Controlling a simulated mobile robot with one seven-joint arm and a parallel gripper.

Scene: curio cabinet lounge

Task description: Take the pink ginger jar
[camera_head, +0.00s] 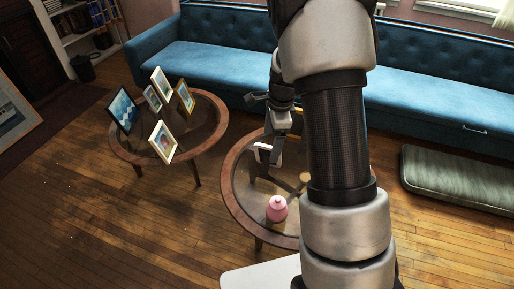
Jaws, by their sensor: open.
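The pink ginger jar (277,209) stands upright on the round glass-topped table with a wooden rim (229,200), near its front left. A small knobbed lid shows on top of it. My gripper (262,126) is open and empty, behind and above the jar, with clear space between them. My arm crosses the picture just right of the jar and hides the right part of this table.
Behind the jar on the same table are a pale-edged item (262,146), partly hidden, and a small tan object (305,177). A second round table (122,153) at left holds several picture frames (163,142). A blue sofa (205,58) runs along the back; a green cushion (455,178) lies right.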

